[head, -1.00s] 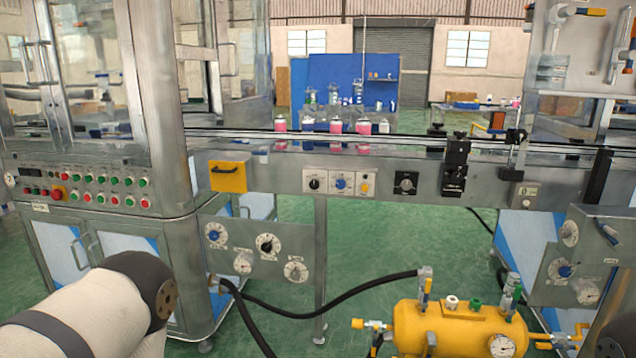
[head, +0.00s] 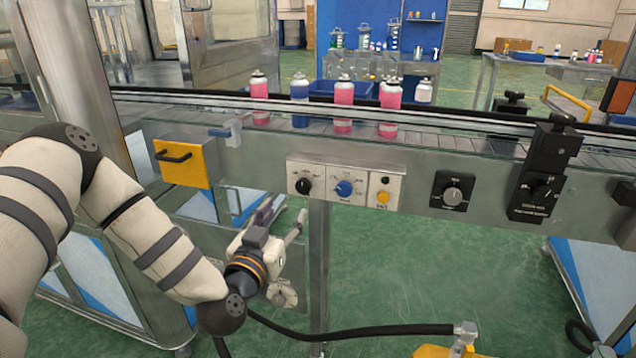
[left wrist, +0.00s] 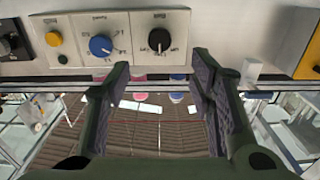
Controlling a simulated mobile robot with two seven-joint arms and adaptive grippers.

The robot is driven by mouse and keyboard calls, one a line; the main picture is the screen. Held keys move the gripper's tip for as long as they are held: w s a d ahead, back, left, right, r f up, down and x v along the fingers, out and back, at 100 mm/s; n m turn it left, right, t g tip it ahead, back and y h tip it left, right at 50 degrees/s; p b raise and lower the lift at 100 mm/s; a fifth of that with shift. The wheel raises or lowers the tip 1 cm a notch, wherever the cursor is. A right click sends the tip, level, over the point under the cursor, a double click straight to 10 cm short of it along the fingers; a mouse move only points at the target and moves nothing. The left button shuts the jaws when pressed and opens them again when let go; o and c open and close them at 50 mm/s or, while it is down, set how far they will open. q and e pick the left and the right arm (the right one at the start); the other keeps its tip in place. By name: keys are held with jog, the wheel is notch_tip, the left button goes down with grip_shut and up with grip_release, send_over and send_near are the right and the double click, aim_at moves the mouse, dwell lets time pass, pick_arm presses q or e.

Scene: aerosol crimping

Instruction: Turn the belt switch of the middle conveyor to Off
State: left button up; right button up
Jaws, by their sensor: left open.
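The middle conveyor's front carries a light control plate (head: 324,170) with a black knob (head: 304,186), a blue knob (head: 344,188) and a yellow button (head: 383,197). The knob labels are too small to read. My left gripper (head: 283,212) is open and empty, below and a little left of the black knob, apart from the plate. In the left wrist view the plate appears upside down, with the black knob (left wrist: 160,40) just beyond the open fingers (left wrist: 160,72) and the blue knob (left wrist: 100,45) to its left. My right gripper is out of view.
A yellow box with a handle (head: 183,162) sticks out left of the plate. A black dial panel (head: 452,191) and a black bracket (head: 541,180) sit to the right. Pink and blue cans (head: 343,104) stand on the belt. A black hose (head: 350,332) runs below.

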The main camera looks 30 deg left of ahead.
aim_at(302, 187)
pick_arm(q)
jog(key=b+x, duration=0.1)
jog(key=x, duration=0.9)
jog(key=shift+d+f, duration=0.1)
jog(key=shift+f, duration=0.1)
jog(key=shift+w+r, duration=0.1)
jog(key=shift+w, duration=0.1)
jog(key=c, duration=1.2)
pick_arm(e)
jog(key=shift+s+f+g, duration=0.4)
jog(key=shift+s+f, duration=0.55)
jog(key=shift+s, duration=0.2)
